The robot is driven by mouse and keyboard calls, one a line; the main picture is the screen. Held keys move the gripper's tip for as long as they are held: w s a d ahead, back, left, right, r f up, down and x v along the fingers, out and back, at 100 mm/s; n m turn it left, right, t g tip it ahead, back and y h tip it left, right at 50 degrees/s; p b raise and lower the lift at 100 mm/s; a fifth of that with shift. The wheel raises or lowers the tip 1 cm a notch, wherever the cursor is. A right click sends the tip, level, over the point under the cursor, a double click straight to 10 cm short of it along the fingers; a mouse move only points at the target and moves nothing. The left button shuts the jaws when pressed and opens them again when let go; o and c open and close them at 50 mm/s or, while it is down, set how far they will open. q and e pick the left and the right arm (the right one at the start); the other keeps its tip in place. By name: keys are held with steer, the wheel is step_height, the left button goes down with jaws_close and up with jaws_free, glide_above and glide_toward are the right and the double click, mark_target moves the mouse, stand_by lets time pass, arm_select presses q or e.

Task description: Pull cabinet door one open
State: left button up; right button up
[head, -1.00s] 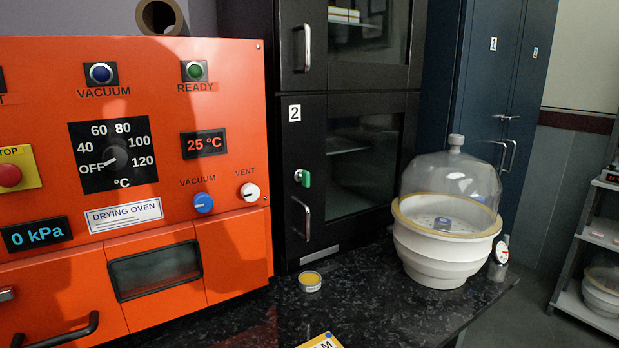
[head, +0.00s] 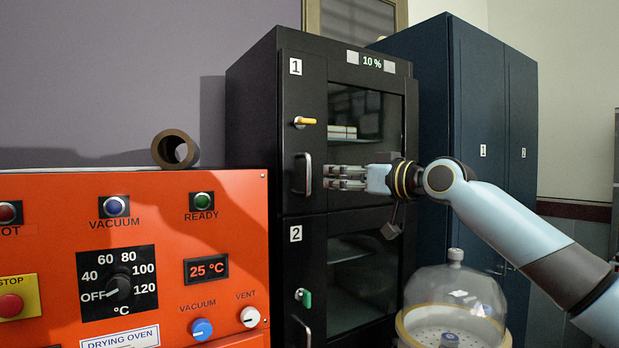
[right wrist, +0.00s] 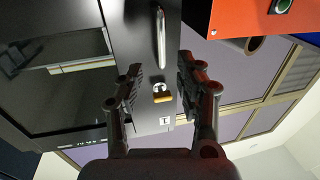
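Cabinet door one (head: 314,150) is the upper door of the black cabinet, marked "1", and looks shut. Its upright metal handle (head: 303,173) is on the door's left side, below a yellow latch knob (head: 305,121). My right gripper (head: 327,177) points left, just right of the handle and apart from it in the head view. In the right wrist view my right gripper (right wrist: 158,68) is open and empty, with the handle (right wrist: 160,38) ahead between the lines of its fingers. The yellow knob (right wrist: 163,97) also shows there. My left gripper is not in view.
Door two (head: 312,262), with a green knob (head: 304,297), is below. The orange drying oven (head: 230,230) stands at the left, with a brown tube (head: 172,149) on top. A glass-domed desiccator (head: 455,290) is below my right arm. A blue cabinet (head: 490,110) stands at the right.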

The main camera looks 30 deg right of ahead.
mark_target(309, 192)
steer(key=p+x, duration=0.2)
steer(key=x, duration=0.7)
steer(key=shift+w+a+f, duration=0.15)
steer(key=shift+w, duration=0.2)
jaws_close()
